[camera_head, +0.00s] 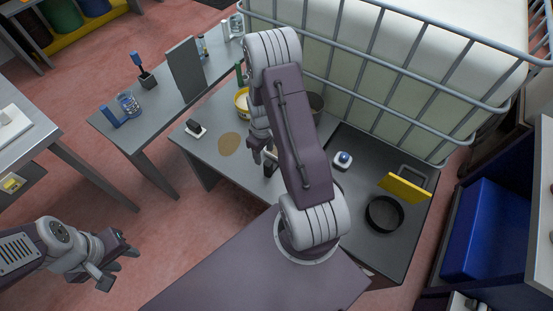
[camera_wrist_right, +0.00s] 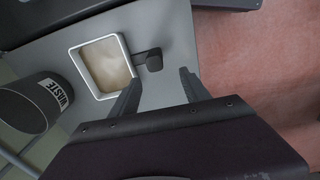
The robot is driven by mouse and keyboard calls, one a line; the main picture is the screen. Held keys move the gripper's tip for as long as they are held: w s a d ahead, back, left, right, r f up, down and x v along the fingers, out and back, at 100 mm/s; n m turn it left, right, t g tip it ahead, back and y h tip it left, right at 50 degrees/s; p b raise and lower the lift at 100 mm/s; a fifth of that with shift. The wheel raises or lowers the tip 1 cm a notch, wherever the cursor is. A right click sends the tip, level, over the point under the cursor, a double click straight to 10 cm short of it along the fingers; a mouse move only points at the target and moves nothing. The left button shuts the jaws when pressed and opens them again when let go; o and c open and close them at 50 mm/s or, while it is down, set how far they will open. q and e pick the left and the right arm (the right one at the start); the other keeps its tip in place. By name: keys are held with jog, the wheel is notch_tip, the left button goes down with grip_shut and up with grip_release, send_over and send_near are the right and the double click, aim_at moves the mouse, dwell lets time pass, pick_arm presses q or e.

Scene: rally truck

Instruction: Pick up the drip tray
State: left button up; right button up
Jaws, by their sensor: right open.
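A square tray (camera_wrist_right: 73,57) with a pale rim and tan contents lies on the grey table in the right wrist view; I take it to be the drip tray. A dark handle with a blocky end (camera_wrist_right: 153,60) sticks out from its side. My right gripper (camera_wrist_right: 160,79) is open, its fingertips spread close to the handle's end, not closed on it. My left gripper (camera_head: 122,268) is over the floor at lower left, apparently open and empty.
A dark waste bin (camera_wrist_right: 27,105) stands beside the tray. A brown patch (camera_head: 229,143) and a small dark-handled item (camera_head: 195,128) are on the table. A black round pan (camera_head: 384,214) and a yellow piece (camera_head: 404,188) lie at right, near a caged tank (camera_head: 385,85).

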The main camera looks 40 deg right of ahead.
aim_at(268, 168)
jog(key=d+f, duration=0.1)
jog(key=f, duration=0.1)
jog(key=d+f, duration=0.1)
jog(key=shift+s+d+f, duration=0.15)
jog(key=shift+f, duration=0.25)
jog(key=f, duration=0.5)
jog(key=a+f, duration=0.1)
jog(key=f, duration=0.2)
jog(key=shift+s+f, duration=0.1)
jog(key=shift+f, duration=0.1)
jog(key=shift+r, duration=0.1)
grip_shut()
